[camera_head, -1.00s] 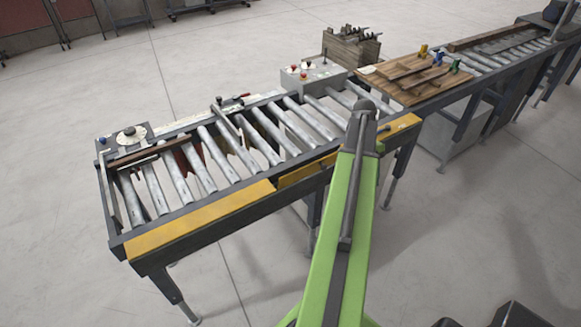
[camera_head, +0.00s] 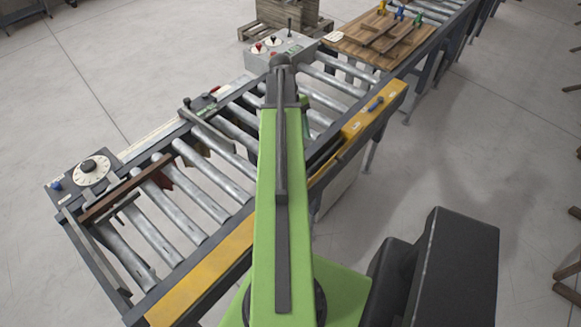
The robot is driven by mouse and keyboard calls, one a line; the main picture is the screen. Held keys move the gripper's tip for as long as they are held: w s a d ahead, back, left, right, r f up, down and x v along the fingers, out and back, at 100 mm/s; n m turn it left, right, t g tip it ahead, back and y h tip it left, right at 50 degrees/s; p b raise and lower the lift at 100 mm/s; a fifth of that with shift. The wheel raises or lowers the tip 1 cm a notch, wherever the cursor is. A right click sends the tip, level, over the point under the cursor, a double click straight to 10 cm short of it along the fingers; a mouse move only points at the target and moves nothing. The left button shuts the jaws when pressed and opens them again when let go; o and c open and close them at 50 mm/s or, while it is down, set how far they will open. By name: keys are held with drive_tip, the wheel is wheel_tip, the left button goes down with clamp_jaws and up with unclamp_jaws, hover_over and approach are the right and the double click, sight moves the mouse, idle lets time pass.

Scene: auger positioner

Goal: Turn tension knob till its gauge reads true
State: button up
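A round white dial (camera_head: 101,173) with a dark knob (camera_head: 88,165) at its centre sits on a dark plate at the far left corner of the roller conveyor. It looks like the tension knob and its gauge, but no label is legible and the reading is too small to tell. My green arm (camera_head: 266,190) reaches up the middle of the view across the conveyor, well to the right of the dial. Its dark upper joint shows near the grey control box. My gripper does not show; it is out of sight beyond that joint.
A blue button (camera_head: 57,186) is beside the dial. A wooden board (camera_head: 372,43) with coloured-handled tools lies farther right. The conveyor's yellow front rail (camera_head: 212,268) runs between me and the rollers.

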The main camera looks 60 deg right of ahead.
drive_tip(key=b, duration=1.6)
approach(310, 177)
drive_tip(key=x, duration=0.9)
drive_tip(key=shift+a+f, duration=0.15)
drive_tip(key=shift+f, duration=0.1)
drive_tip(key=shift+r, duration=0.1)
